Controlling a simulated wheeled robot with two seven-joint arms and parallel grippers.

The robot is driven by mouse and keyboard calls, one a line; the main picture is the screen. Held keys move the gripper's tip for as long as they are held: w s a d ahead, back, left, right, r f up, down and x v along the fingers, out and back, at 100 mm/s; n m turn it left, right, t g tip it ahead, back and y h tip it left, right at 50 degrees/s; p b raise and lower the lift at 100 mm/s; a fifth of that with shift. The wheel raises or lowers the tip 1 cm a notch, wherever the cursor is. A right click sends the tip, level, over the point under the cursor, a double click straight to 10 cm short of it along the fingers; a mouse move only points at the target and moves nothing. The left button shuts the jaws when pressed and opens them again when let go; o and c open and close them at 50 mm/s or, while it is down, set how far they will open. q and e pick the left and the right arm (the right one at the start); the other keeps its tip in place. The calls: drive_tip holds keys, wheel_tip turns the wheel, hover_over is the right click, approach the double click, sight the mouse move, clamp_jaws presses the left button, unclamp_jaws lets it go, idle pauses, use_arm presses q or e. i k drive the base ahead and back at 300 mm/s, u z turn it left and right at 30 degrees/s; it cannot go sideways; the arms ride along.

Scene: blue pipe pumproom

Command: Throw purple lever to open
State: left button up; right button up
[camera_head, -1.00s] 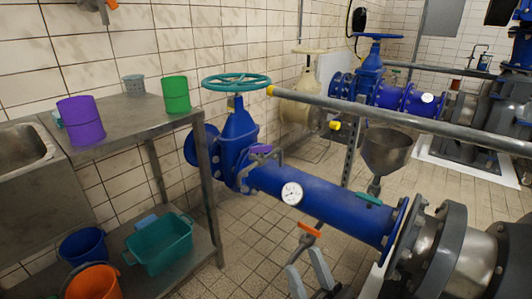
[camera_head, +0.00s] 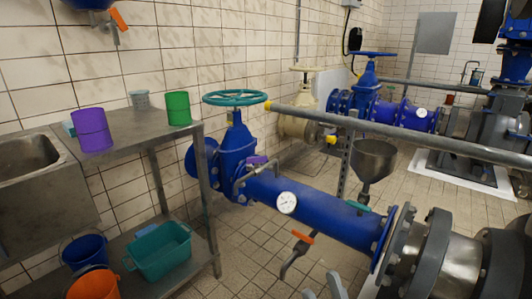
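The purple lever (camera_head: 257,161) sits on top of the blue pipe (camera_head: 325,212), beside the blue valve body (camera_head: 237,150) with its teal handwheel. It is small in the head view, and its exact angle is hard to tell. A bent grey pipe beside it partly crowds it. My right gripper (camera_head: 323,288) shows at the bottom edge, as two grey fingers standing apart with nothing between them. It is nearer to me and lower in the picture than the lever, well apart from it. My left gripper is not in view.
A grey rail with a yellow end (camera_head: 400,130) crosses behind the blue pipe. A tap with an orange handle (camera_head: 302,237) stands below the pipe. A white gauge (camera_head: 287,203) is on the pipe. A steel table (camera_head: 150,130) with buckets is at left. Tiled floor lies between.

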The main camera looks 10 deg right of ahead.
sight(256, 161)
drive_tip(key=u, duration=0.15)
drive_tip(key=i, duration=0.95)
drive_tip(key=u, duration=0.5)
